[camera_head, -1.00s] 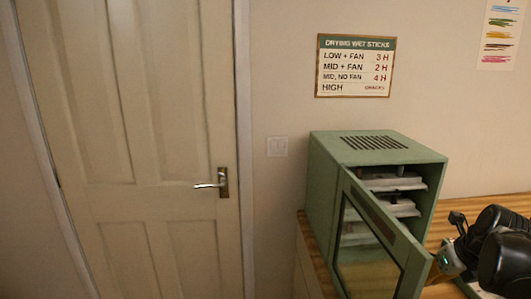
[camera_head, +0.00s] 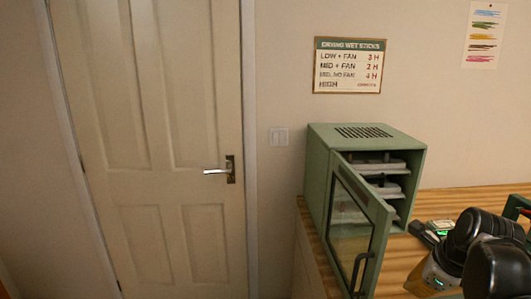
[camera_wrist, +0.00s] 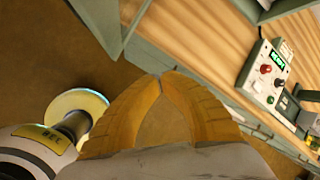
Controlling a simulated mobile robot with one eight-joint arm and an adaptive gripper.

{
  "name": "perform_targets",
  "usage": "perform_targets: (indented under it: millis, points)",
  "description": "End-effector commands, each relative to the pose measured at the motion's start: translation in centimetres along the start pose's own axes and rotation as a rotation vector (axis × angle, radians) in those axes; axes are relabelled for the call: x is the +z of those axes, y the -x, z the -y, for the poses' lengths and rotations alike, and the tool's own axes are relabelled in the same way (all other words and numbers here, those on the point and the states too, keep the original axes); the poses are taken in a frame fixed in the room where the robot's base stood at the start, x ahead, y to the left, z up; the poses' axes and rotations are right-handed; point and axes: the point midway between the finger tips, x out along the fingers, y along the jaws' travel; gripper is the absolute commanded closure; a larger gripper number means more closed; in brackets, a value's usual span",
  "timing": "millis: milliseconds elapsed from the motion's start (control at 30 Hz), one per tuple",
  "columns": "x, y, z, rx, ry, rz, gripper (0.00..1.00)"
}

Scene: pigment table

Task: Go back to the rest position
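My gripper (camera_wrist: 163,76) shows in the wrist view. Its two orange fingers meet at the tips, with nothing visible between them. It points down over the brown floor, beside the wooden counter edge.
A green drying cabinet (camera_head: 318,180) stands on the wooden counter (camera_head: 455,199). Its door (camera_head: 352,232) hangs open toward the front, and trays show inside. A control box (camera_wrist: 267,75) with a lit display sits on the counter. A closed door (camera_head: 170,240) is at left.

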Motion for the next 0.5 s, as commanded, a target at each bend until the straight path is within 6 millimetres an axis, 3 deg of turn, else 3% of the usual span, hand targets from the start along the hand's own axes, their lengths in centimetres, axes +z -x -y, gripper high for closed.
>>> perform_targets:
  millis: [167, 300, 500]
  points:
    - [2.5, 1.6, -4.0, -0.021, 0.486, 0.004, 1.0]
    - [4.3, 3.1, -8.4, -0.057, 1.051, 0.0, 1.0]
    - [5.5, 4.4, -14.1, -0.124, 1.837, -0.027, 1.0]
